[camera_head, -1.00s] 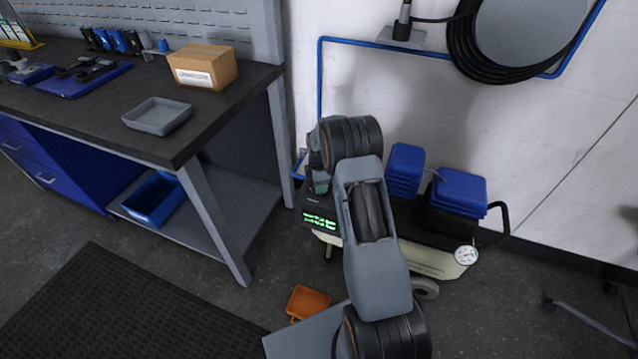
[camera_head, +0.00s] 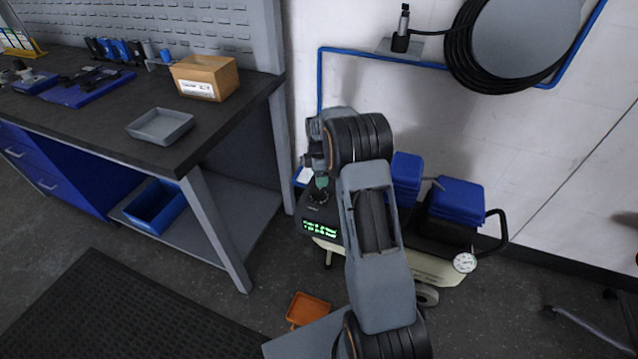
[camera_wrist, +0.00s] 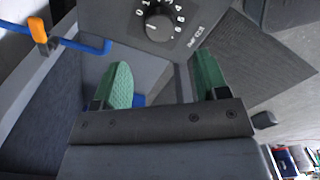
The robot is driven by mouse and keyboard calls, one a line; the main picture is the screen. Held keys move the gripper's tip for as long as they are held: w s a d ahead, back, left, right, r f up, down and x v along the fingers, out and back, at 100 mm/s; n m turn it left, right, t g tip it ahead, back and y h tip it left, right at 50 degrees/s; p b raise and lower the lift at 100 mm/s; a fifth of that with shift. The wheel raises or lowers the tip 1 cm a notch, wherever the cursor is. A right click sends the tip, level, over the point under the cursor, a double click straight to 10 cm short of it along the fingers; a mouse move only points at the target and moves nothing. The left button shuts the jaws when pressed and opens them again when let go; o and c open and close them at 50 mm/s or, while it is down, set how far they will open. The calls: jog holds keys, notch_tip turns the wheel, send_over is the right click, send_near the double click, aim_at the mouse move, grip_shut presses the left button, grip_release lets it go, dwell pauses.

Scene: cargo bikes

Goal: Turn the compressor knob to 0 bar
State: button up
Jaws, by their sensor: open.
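The compressor (camera_head: 436,268) stands by the wall, with a cream tank and a black control box with a lit green display (camera_head: 321,229). In the wrist view its round black knob (camera_wrist: 158,27) sits on a dark panel (camera_wrist: 105,22) with white numbers around it. The white mark on the knob is small, so its exact setting is hard to read. My gripper (camera_wrist: 163,62) is open and empty, its two green fingers apart below the knob in the picture and not touching it. In the head view my gripper (camera_head: 319,187) is above the control box.
A workbench (camera_head: 100,130) stands to the left, its leg near the compressor. A pressure gauge (camera_head: 464,263) and blue covers (camera_head: 458,196) are on the compressor's right. An orange tray (camera_head: 308,309) lies on the floor in front. A blue pipe (camera_wrist: 80,43) with an orange valve handle (camera_wrist: 38,30) is left of the panel.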

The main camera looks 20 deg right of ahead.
jog(key=shift+r+p, duration=0.35)
jog(key=shift+r, duration=2.3)
